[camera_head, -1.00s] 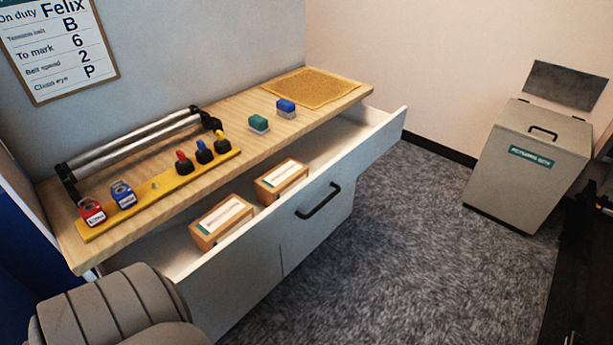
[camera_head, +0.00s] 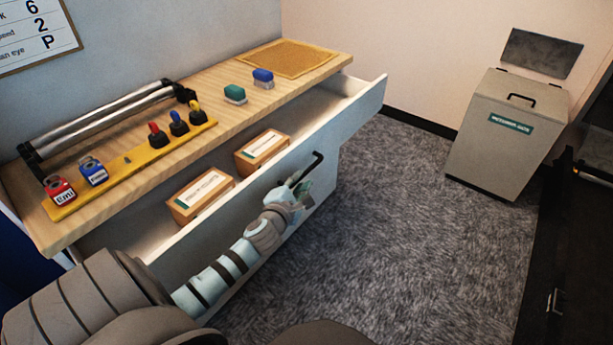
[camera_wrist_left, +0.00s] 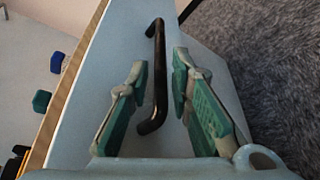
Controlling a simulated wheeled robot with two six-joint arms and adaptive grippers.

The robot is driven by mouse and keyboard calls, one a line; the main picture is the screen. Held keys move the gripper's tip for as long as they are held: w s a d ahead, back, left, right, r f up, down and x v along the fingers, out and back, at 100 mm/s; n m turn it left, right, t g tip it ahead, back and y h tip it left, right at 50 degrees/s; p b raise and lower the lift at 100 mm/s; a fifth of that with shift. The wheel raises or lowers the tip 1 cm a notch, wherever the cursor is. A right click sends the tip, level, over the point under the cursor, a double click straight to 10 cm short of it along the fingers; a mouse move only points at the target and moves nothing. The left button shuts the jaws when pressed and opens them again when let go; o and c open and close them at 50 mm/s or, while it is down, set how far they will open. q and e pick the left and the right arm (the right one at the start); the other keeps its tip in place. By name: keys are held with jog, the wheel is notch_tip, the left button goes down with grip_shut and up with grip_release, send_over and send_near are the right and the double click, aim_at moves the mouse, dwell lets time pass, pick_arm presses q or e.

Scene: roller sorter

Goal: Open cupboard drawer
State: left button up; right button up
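The cupboard drawer (camera_head: 350,122) stands pulled out from under the wooden top, with its white interior showing. Its black bar handle (camera_head: 312,168) is on the drawer front; it also shows in the left wrist view (camera_wrist_left: 156,75). My left gripper (camera_head: 299,187) is at the handle. In the left wrist view its two green-padded fingers (camera_wrist_left: 158,82) are apart, one on each side of the handle, with visible gaps. Contact with the handle cannot be made out. My right gripper is not in view.
Two wooden boxes with labels (camera_head: 200,195) (camera_head: 262,149) sit in the drawer. Stamps on a yellow rack (camera_head: 140,161), a roller frame (camera_head: 105,117), two small blocks and a cork mat (camera_head: 288,58) are on top. A grey lidded bin (camera_head: 505,150) stands right; carpet between is clear.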

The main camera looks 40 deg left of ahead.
aim_at(304, 175)
pick_arm(q)
jog(key=b+x, duration=0.1)
jog(key=x, duration=0.5)
jog(key=shift+b, duration=0.35)
grip_shut()
